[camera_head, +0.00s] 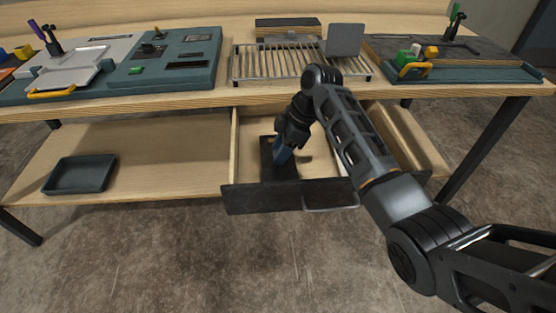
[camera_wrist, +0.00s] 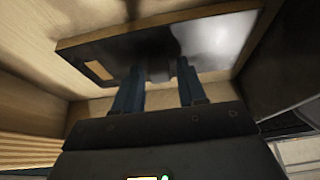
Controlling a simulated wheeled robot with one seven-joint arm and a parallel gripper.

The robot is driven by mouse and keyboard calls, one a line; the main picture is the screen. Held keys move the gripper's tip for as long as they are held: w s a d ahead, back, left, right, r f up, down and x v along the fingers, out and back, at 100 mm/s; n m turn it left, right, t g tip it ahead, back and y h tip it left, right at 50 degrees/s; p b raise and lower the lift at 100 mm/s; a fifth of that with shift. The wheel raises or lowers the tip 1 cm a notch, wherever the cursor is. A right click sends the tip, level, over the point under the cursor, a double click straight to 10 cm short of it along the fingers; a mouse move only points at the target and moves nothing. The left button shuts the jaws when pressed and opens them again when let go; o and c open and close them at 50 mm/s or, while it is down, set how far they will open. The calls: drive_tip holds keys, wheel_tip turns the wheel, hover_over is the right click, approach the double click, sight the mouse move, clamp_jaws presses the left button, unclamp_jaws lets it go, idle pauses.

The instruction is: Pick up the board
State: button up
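The board is a dark, thin panel lying in the open drawer in the head view (camera_head: 267,155), partly hidden by my gripper. In the wrist view the board (camera_wrist: 215,45) has a glossy dark face, a light rectangular patch and a brownish edge. My gripper (camera_head: 280,158) points down into the drawer over the board. In the wrist view my gripper's two blue fingers (camera_wrist: 160,72) are spread apart, with their tips over the board's near part. A small grey shape shows between the tips. Whether the fingers touch the board is unclear.
The drawer (camera_head: 290,196) has a dark front with a handle, and its wooden side walls stand close around my gripper. The tabletop above holds a wire rack (camera_head: 285,64), a teal console (camera_head: 165,60) and a tool tray. A dark tray (camera_head: 80,174) sits on the lower shelf.

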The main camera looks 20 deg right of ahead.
clamp_jaws()
drive_tip(key=shift+r, duration=0.1)
idle(0.3)
